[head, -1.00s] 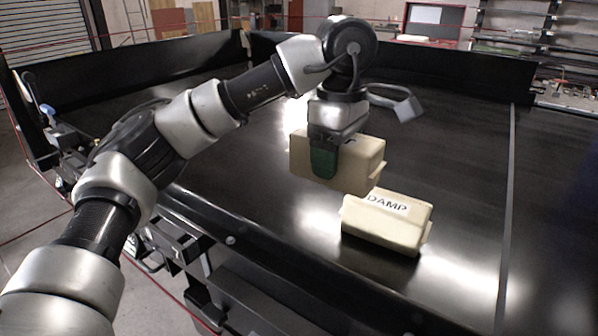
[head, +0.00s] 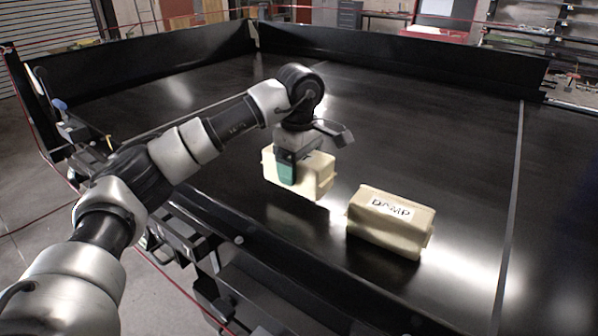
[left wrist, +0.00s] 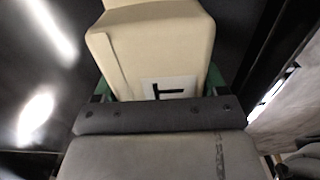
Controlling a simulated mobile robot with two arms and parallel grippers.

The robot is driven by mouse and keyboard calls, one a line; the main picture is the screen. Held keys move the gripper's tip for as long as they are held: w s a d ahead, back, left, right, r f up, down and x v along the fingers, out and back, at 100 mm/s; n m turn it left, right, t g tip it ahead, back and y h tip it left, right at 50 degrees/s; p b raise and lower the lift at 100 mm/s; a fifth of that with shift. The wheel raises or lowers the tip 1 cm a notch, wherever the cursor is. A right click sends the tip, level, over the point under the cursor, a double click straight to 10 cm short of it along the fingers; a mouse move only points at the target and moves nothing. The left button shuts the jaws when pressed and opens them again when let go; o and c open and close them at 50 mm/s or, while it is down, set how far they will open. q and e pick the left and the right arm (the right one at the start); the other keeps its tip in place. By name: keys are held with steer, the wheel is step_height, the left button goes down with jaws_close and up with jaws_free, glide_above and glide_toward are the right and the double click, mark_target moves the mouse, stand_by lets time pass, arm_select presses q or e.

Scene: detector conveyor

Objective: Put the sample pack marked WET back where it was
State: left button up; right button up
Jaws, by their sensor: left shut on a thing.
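My left gripper (head: 295,172) is shut on a cream block-shaped pack (head: 318,178), with a green finger across its near face. The held pack is upright at or just above the black belt; I cannot tell if it touches. In the left wrist view the pack (left wrist: 150,50) sits between the green fingers, and its white label (left wrist: 170,87) shows only a letter like T; the rest is hidden. A second cream pack marked DAMP (head: 372,228) stands on the belt to the right, apart from the held one. My right gripper is not in view.
The black belt (head: 420,130) is wide and mostly clear behind and to the right of the packs. A dark raised wall (head: 400,55) runs along the back, and another (head: 150,58) at the left. A pale seam line (head: 512,200) crosses the right side.

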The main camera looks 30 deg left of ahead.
arm_select(q)
step_height(320, 180, down, 2)
steer(key=shift+f+p, duration=0.1)
steer(key=shift+p, duration=0.4)
steer(key=shift+w+a+f, duration=0.1)
steer(key=shift+a+f, duration=0.05)
steer(key=shift+f, duration=0.3)
steer(key=o, duration=1.2)
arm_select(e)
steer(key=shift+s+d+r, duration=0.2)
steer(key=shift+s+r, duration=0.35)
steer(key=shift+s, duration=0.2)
